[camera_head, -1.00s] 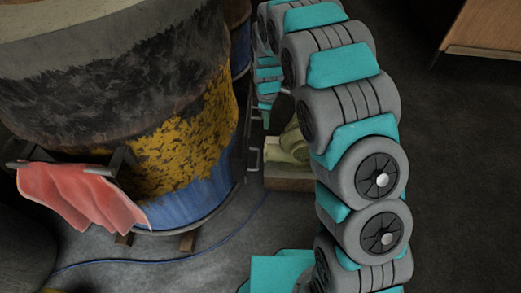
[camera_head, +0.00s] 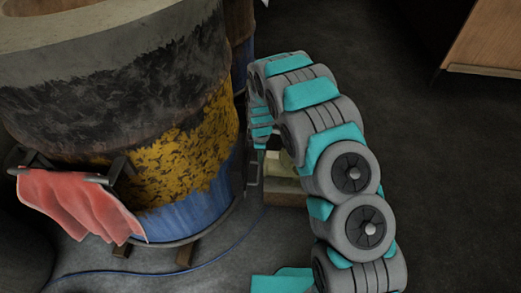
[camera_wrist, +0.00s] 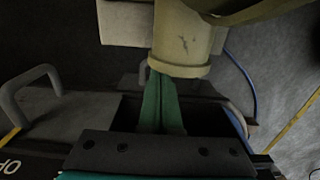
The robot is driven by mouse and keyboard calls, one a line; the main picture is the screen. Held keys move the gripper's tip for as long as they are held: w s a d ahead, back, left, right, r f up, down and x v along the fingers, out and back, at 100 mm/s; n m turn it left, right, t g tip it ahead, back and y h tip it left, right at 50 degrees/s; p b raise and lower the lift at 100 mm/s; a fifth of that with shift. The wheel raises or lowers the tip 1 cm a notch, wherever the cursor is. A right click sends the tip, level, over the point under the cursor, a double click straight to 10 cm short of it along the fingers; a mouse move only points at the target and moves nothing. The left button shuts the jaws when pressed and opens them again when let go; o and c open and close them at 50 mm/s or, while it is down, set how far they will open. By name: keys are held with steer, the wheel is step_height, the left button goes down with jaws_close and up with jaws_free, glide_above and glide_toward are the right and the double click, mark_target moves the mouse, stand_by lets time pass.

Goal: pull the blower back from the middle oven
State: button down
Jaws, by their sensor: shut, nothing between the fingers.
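The blower (camera_wrist: 184,38) shows in the wrist view as a beige, scuffed cylinder with a thick rim at the top centre. In the head view, a small pale part of the blower (camera_head: 287,160) shows low beside the oven, mostly hidden behind my arm. The nearest oven (camera_head: 185,150) is a large barrel with black, yellow and blue paint. My gripper (camera_wrist: 157,78) has its green fingers together, with tips at the blower's rim. I cannot tell whether they touch it. The fingers are hidden in the head view.
A wooden block (camera_head: 284,191) lies below the blower. A red cloth (camera_head: 80,203) hangs on the oven's front bar. A grey handle (camera_wrist: 32,92) is at the left in the wrist view. A wooden cabinet (camera_head: 490,45) stands upper right. The dark floor right of my arm is clear.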

steer(key=shift+f, duration=0.45)
steer(key=s+d+b, duration=0.1)
steer(key=d, duration=3.2)
steer(key=shift+d, duration=0.3)
steer(key=shift+r, duration=0.1)
